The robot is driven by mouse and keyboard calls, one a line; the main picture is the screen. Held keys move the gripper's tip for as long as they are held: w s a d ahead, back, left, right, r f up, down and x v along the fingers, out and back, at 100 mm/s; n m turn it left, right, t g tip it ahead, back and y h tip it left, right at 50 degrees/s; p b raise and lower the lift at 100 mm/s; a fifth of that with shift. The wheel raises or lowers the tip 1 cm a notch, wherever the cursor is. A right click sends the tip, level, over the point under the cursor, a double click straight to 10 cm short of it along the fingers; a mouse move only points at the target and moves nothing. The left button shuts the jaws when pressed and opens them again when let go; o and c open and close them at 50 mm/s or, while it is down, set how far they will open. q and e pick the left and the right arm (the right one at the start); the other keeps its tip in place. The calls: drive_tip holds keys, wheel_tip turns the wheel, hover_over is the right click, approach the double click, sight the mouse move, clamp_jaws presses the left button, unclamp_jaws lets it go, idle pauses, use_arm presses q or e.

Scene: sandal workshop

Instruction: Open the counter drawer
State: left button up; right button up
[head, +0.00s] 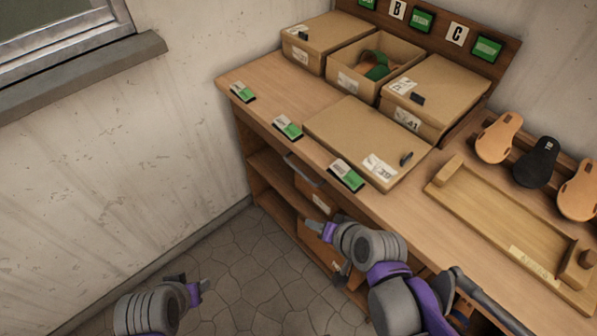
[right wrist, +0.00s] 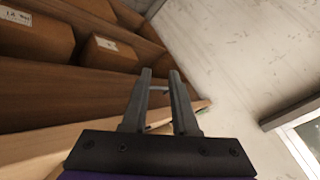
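The counter (head: 270,85) runs along the wall in the head view. The drawer's grey bar handle (head: 304,170) is on its front, just under the top; the drawer looks shut. My right gripper (head: 316,228) is in front of the counter, below and nearer than the handle. In the right wrist view its two fingers (right wrist: 160,74) are apart, with the handle (right wrist: 158,88) showing between or beyond them; contact cannot be told. My left gripper (head: 198,287) is low over the floor at the left, away from the counter; its finger opening is unclear.
A flat lidded box (head: 365,135), several cartons and green-and-white labels (head: 288,127) are on the counter. A wooden tray (head: 510,225) and sandal soles (head: 498,138) are at the right. Shelves with boxes (right wrist: 110,48) are below the top. The floor (head: 240,255) at the left is clear.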

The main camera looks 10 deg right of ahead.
sight(303, 176)
drive_tip(key=w+f+m+t+b, duration=0.2)
drive_tip(key=w+f+m, duration=0.1)
drive_tip(key=w+m, duration=0.2)
drive_tip(key=w+f+m+t+b, duration=0.2)
drive_tip(key=w+m, duration=0.4)
drive_tip(key=w, duration=0.4)
drive_tip(key=w+f+m+t+b, duration=0.2)
drive_tip(key=w+f+m+t, duration=0.1)
drive_tip(key=w+m, duration=0.3)
drive_tip(key=shift+w+d+f, duration=0.15)
drive_tip(key=shift+w, duration=0.3)
drive_tip(key=shift+w+d+f, duration=0.1)
drive_tip(key=shift+w+f, duration=0.05)
drive_tip(key=shift+w, duration=0.3)
clamp_jaws()
